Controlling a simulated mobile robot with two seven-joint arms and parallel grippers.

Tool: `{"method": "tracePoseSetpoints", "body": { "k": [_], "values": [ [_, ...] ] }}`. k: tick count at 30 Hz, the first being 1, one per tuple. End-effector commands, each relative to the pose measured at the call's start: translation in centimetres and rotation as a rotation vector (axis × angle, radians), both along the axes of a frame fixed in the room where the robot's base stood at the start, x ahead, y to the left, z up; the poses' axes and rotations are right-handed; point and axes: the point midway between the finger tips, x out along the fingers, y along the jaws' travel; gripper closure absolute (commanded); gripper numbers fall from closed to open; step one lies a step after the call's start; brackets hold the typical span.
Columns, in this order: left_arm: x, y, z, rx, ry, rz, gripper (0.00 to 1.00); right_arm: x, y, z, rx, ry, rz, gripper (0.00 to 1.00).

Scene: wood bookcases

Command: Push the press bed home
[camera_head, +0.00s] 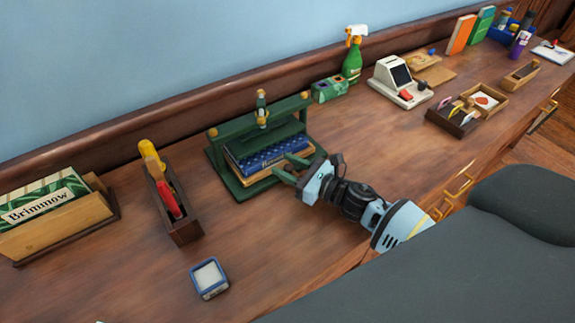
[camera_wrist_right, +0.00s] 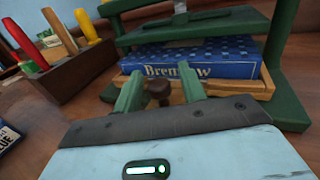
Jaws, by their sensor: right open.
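The green book press (camera_head: 228,179) stands on the wood counter top, with a screw and brass knob on its top beam. Its light wood bed (camera_head: 262,176) carries a blue book (camera_head: 262,156). In the right wrist view the bed (camera_wrist_right: 250,90) shows under the book (camera_wrist_right: 220,68), with a dark knob (camera_wrist_right: 158,90) at its front. My right gripper (camera_head: 287,167) is open at the front of the press. In the wrist view its green fingers (camera_wrist_right: 160,76) lie on either side of the knob; contact is unclear. How far the bed sticks out is hard to tell. My left gripper is out of view.
A wooden box with colored-handled tools (camera_head: 183,228) and a book holder (camera_head: 70,232) are left of the press. A small blue dish (camera_head: 209,278) lies in front. A green spray bottle (camera_head: 352,55) and card machine (camera_head: 398,82) stand to the right. Counter in front of the press is mostly clear.

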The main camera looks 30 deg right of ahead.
Motion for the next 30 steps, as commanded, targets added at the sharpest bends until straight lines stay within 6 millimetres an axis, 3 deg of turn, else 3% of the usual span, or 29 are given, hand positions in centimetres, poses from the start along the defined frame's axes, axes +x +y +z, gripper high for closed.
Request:
{"method": "tracePoseSetpoints", "body": {
  "k": [15,30],
  "values": [
    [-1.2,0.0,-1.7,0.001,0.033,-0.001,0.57,-5.7,-3.3,-0.3,-0.001,0.003,0.000,0.59],
    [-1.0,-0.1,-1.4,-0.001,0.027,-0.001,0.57,-6.5,-3.8,0.0,-0.001,-0.001,0.000,0.59]
  ]
}}
